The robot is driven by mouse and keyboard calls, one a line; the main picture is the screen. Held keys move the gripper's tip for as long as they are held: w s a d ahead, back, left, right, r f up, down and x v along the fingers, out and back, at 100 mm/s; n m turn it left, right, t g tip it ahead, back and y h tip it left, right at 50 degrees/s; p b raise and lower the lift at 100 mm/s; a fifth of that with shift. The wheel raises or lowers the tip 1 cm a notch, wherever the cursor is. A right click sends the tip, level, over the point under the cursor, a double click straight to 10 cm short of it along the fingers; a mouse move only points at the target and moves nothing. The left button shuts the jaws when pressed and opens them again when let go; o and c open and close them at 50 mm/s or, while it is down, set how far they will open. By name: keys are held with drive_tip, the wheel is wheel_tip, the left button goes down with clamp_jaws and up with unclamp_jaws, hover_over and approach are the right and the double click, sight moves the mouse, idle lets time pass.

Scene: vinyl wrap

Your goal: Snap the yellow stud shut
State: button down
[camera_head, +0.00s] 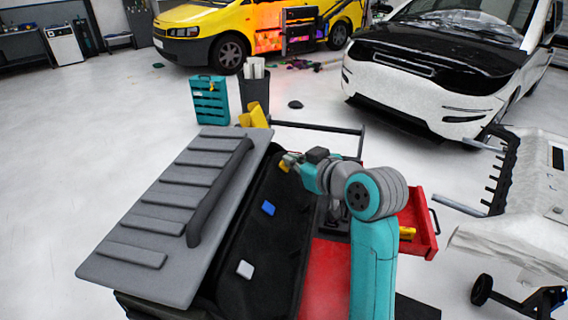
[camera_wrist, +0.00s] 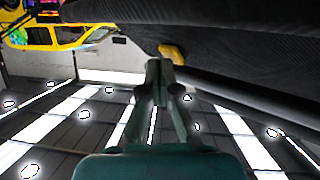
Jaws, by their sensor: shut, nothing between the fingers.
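The yellow stud (camera_wrist: 172,50) shows in the wrist view on the dark panel, just past my fingertips. My gripper (camera_wrist: 160,66) is shut and empty, its tips very near the stud; I cannot tell whether they touch it. In the head view my gripper (camera_head: 289,158) is at the far end of the black open case (camera_head: 252,238), and a small yellow patch of the stud (camera_head: 284,166) shows beside it. A blue stud (camera_head: 268,208) and a white stud (camera_head: 245,269) sit nearer along the dark inside. Whether the yellow stud is snapped is not clear.
The grey ribbed lid (camera_head: 170,205) stands tilted at the left of the case. A red drawer (camera_head: 420,222) stands open at the right. Behind are a teal toolbox (camera_head: 209,99) and a dark bin (camera_head: 254,92).

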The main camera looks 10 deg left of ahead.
drive_tip(key=shift+d+r, duration=0.55)
drive_tip(key=shift+r, duration=0.15)
drive_tip(key=d+r, duration=0.3)
drive_tip(key=shift+d+r, duration=0.1)
drive_tip(key=shift+r, duration=0.3)
idle(0.3)
